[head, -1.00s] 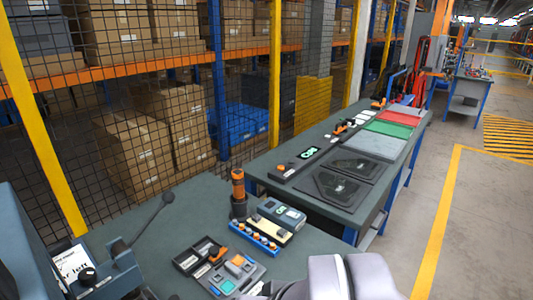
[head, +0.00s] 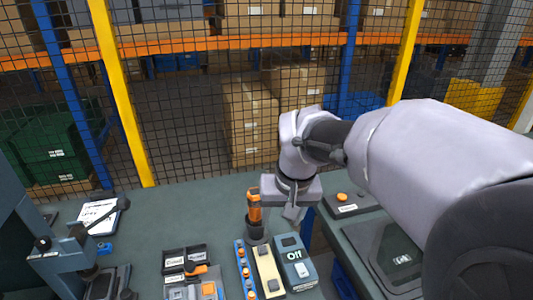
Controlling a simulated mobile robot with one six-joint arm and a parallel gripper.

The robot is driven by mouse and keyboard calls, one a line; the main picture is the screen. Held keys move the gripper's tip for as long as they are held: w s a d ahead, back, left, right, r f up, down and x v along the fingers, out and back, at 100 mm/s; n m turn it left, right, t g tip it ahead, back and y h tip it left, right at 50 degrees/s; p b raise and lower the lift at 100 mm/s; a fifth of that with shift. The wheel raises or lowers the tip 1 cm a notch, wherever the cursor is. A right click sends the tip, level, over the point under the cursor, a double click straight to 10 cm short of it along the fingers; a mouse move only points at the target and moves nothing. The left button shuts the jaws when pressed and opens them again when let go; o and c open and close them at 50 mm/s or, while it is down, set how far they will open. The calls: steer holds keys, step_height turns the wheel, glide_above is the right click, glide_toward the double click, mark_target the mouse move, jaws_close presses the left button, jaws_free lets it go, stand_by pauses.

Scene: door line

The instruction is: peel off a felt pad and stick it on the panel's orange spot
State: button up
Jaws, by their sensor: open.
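My gripper (head: 291,210) hangs at the end of my arm over the back of the bench in the head view. It is open, and nothing shows held in it. It appears just right of an orange-handled tool in a black cup (head: 256,232); I cannot tell whether they touch. No felt pad can be made out for certain. A dark panel (head: 375,240) with a black insert lies on the right-hand table, partly covered by my arm. I see no clear orange spot on it.
On the bench stand a grey device reading "Off" (head: 295,263), a cream block (head: 267,268), a blue strip with orange knobs (head: 243,270) and a black tray (head: 184,258). A blue-grey fixture (head: 75,245) stands left. A mesh fence closes the back.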

steer(key=n+g, duration=0.1)
steer(key=n, duration=0.1)
glide_toward(263, 248)
steer(key=shift+h, duration=0.3)
steer(key=f+b, duration=0.1)
steer(key=f, duration=0.1)
steer(key=f+b, duration=0.2)
steer(key=f, duration=0.1)
steer(key=w+a+f+b, duration=0.1)
steer(key=f+b, duration=0.1)
steer(key=f, duration=0.1)
jaws_close()
steer(key=c, duration=0.8)
jaws_free()
jaws_close()
steer(key=shift+r, duration=0.2)
